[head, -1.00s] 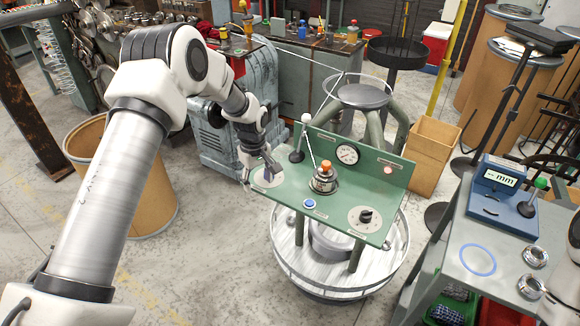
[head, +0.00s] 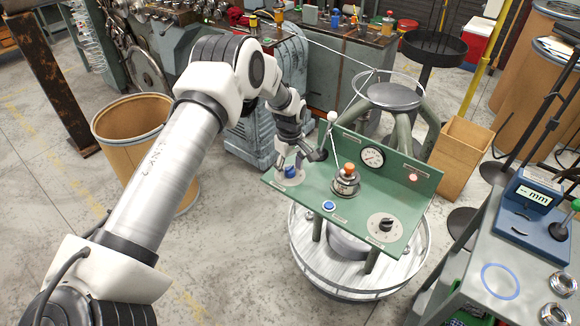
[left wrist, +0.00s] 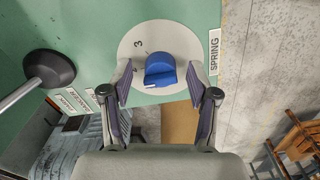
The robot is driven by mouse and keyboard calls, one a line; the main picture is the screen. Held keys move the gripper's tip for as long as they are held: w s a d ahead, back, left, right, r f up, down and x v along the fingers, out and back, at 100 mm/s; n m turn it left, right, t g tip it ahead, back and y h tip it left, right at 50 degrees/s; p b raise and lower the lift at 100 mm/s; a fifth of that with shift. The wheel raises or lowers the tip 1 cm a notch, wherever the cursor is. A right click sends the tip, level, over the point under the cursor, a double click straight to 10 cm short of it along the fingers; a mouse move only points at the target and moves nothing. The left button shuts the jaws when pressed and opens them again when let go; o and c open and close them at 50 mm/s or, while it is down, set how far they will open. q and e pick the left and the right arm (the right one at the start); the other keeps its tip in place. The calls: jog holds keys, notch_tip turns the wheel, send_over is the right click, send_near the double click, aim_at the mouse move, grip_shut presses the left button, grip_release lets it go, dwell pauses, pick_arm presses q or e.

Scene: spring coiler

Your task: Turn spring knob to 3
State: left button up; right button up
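The blue spring knob (head: 291,171) sits on a pale round dial (head: 289,180) at the left end of the green panel. In the left wrist view the knob (left wrist: 160,70) is beside a "SPRING" label (left wrist: 214,52). A "3" (left wrist: 138,43) is printed on the dial, up and left of the knob. A small white mark shows on the knob's lower edge. My left gripper (head: 288,157) is over the dial. Its fingers are open on either side of the knob, with gaps between. My right gripper is not in view.
The green panel (head: 325,190) also carries a lever with a white ball (head: 333,116), an orange-topped part (head: 348,172), a gauge (head: 372,157), a blue button (head: 329,206) and a black knob (head: 386,224). The lever's base is close to my left gripper.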

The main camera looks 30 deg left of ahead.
pick_arm(q)
jog(key=shift+s, duration=0.1)
grip_shut()
jog(key=shift+s+f+m, duration=0.1)
jog(key=shift+f+m, duration=0.05)
jog(key=shift+m, duration=0.35)
jog(key=m+b, duration=0.1)
jog(key=m, duration=0.3)
jog(key=shift+b, duration=0.3)
jog(key=m, duration=0.3)
jog(key=shift+m+b, duration=0.35)
jog(key=shift+m, duration=1.65)
